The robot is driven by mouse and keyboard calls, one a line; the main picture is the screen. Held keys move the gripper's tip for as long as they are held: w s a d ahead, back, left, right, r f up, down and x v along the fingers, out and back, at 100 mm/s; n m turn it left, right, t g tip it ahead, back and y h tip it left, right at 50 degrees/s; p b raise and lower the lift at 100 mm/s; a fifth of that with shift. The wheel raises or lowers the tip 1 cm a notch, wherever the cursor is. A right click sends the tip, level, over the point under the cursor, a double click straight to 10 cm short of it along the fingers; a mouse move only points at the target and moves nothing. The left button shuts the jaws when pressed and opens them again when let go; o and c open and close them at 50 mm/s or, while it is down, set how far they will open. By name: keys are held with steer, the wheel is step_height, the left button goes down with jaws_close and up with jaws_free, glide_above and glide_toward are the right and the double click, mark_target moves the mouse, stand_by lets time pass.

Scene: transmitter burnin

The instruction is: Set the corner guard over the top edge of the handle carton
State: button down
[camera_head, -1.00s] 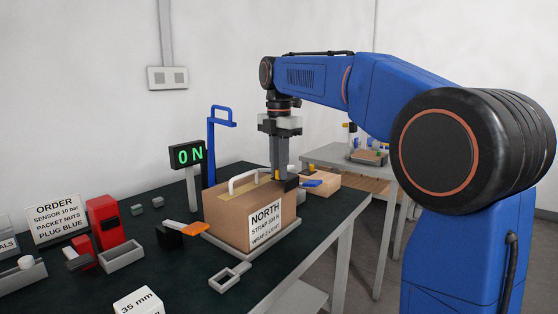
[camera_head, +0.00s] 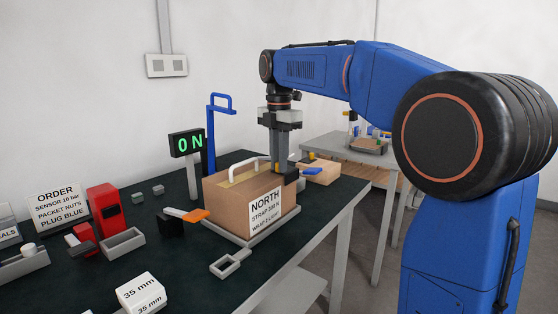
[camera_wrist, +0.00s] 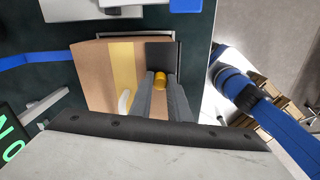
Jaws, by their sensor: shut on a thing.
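The handle carton (camera_head: 228,198) is a brown box with a white handle (camera_head: 245,170) and a NORTH label on its front. It stands on a pale base plate on the dark bench. My gripper (camera_head: 280,164) points down at the carton's right top edge, and its fingers (camera_wrist: 160,82) are shut on the yellow knob (camera_wrist: 160,78) of the black corner guard (camera_head: 291,171). In the wrist view the guard (camera_wrist: 160,54) lies along the carton's top edge. I cannot tell whether it is fully seated. The fingers hide part of it.
A lever with an orange end (camera_head: 194,215) is left of the carton, and a blue-ended one is at its right. A grey frame (camera_head: 230,264) lies in front. A second table (camera_head: 345,150) is beyond.

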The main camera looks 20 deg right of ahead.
steer(key=c, duration=1.6)
jaws_free()
step_height(320, 180, up, 17)
steer(key=shift+r, duration=0.1)
steer(key=shift+s, duration=0.1)
steer(key=s+d+f+m+t, duration=0.1)
steer(key=s+d+f+m, duration=0.1)
steer(key=s+f+m, duration=0.5)
steer(key=s+d+f+m+t, duration=0.2)
steer(key=s+f+m, duration=0.6)
steer(key=s+f, duration=0.7)
steer(key=s+d+f+m+t, duration=0.1)
steer(key=s+d+f+m, duration=0.2)
steer(key=s+f+m, duration=0.5)
steer(key=shift+s+f+t, duration=0.15)
steer(key=shift+s+f, duration=0.4)
steer(key=shift+f, duration=1.05)
steer(key=shift+s+f+t, duration=0.1)
steer(key=shift+s+f, duration=0.4)
steer(key=shift+f, duration=1.1)
steer(key=shift+s+f+t, duration=0.15)
steer(key=shift+s+f, duration=0.4)
steer(key=shift+f, duration=1.05)
